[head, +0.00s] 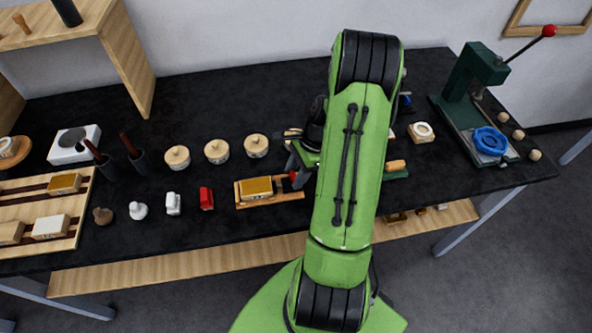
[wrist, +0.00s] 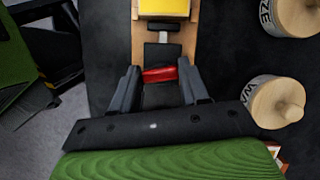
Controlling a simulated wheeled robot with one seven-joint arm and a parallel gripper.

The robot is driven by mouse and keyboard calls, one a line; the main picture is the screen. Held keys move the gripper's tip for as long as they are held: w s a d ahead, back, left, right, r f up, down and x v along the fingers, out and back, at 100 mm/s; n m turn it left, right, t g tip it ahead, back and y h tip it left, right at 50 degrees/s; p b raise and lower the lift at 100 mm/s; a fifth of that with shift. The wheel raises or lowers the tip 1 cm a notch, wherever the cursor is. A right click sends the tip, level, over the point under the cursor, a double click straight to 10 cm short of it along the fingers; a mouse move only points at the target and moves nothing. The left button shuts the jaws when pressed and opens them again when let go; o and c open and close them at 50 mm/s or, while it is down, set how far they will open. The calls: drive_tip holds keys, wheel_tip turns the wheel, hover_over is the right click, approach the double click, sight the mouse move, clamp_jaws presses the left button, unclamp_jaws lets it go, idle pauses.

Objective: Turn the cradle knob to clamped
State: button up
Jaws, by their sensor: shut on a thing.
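The cradle (head: 285,196) is a light wooden base holding a gold block (head: 257,187) on the dark bench. In the wrist view the cradle's wood (wrist: 143,35) and the yellow-gold block (wrist: 163,8) show at the top. Its red knob (head: 293,177) is at the cradle's right end. My gripper (wrist: 160,77) comes in at that end, with a dark finger on each side of the red knob (wrist: 159,73), shut on it. The knob lies crosswise between the fingers. In the head view my green arm hides part of the bench right of the cradle.
Round wooden-lidded jars (head: 217,151) stand behind the cradle; a lid (wrist: 275,102) is close right of my gripper in the wrist view. A small red item (head: 206,198) is left of the cradle. A green press (head: 470,90) stands at the far right.

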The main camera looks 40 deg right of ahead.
drive_tip(key=n, duration=0.2)
drive_tip(key=n+g+p, duration=0.1)
drive_tip(key=shift+w+r+n+g, duration=0.1)
drive_tip(key=shift+w+n+g, duration=0.05)
drive_tip(key=shift+n+g, duration=0.2)
drive_tip(key=n+g, duration=0.1)
drive_tip(key=n, duration=0.2)
drive_tip(key=shift+w+n+p, duration=0.1)
drive_tip(key=shift+n+p, duration=0.25)
drive_tip(key=shift+p, duration=0.05)
drive_tip(key=n+g, duration=0.1)
drive_tip(key=n, duration=0.3)
drive_tip(key=shift+w+g+h, duration=0.15)
drive_tip(key=shift+g+h, duration=0.15)
drive_tip(key=shift+g, duration=0.05)
drive_tip(key=shift+a+n+g+h+b, duration=0.1)
drive_tip(key=shift+n+g+h+b, duration=0.3)
drive_tip(key=shift+n, duration=1.5)
drive_tip(key=o, duration=1.1)
drive_tip(key=shift+c, duration=0.2)
